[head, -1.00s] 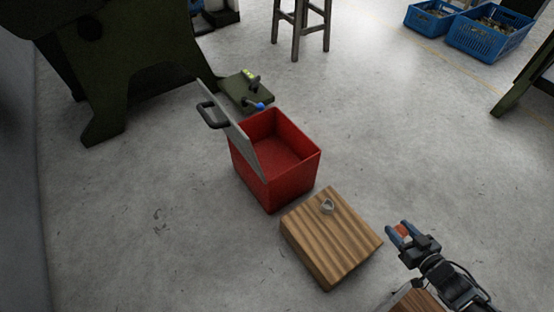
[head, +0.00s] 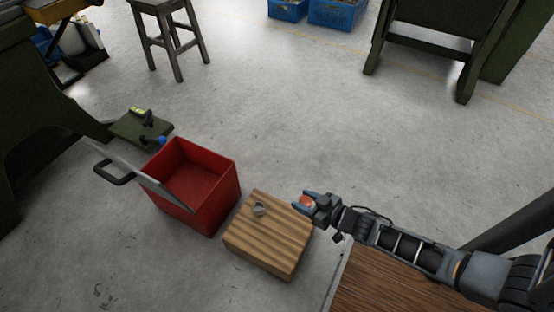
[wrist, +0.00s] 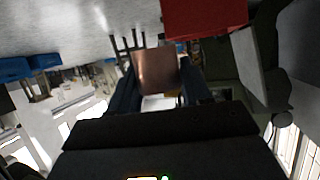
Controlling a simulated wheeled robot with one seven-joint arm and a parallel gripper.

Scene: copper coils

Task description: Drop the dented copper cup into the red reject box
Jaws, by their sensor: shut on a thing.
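My gripper (head: 303,202) is shut on the copper cup (head: 307,204), which shows as a small orange-red piece between the blue-grey fingers. In the wrist view the copper cup (wrist: 155,72) is held between both fingers; I cannot make out its dent. The red reject box (head: 238,190) stands open on the floor, left of my gripper in the head view. The red box (wrist: 205,18) also shows at the top of the wrist view.
A green platform with small tools (head: 140,127) is behind the box. A stool (head: 168,35) stands farther back. Open floor lies beyond.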

